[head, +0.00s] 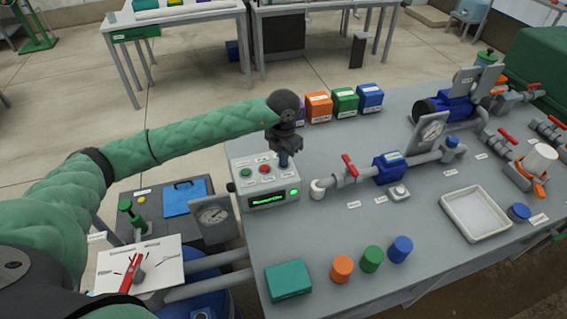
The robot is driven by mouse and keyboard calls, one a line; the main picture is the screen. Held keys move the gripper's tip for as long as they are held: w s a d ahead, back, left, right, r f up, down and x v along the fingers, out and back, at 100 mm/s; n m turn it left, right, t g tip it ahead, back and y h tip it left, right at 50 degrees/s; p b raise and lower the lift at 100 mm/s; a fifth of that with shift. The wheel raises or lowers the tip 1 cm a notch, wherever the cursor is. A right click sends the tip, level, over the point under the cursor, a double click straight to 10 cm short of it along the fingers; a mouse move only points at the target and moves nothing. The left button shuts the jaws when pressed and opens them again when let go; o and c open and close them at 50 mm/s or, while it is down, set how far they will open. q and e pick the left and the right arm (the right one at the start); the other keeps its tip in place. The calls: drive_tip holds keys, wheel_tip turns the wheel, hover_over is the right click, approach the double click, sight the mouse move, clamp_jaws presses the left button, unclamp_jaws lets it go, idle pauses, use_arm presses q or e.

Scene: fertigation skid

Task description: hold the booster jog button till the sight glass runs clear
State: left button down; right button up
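The grey control box (266,187) stands at the table's left edge. On its top are a green button (245,172), a red button (265,169) and a blue button (284,161), with labels too small to read. My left gripper (285,150) points down right over the blue button; its fingertips seem to meet it, but contact is not clear. Whether the fingers are open or shut is hidden by the angle. The box front has a lit green display (267,200) and a green light (294,192). I cannot tell which part is the sight glass. My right gripper is out of view.
A pipe with a red-handled valve (349,165) and blue meter (389,167) runs right of the box. Orange (319,107), green and blue blocks stand behind. A white tray (474,213) sits at right. The middle front of the table (330,228) is clear.

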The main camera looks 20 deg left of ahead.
use_arm(q)
drive_tip(key=shift+r, duration=0.1)
idle(0.3)
drive_tip(key=shift+r+p, duration=0.7)
drive_tip(key=shift+r, duration=2.75)
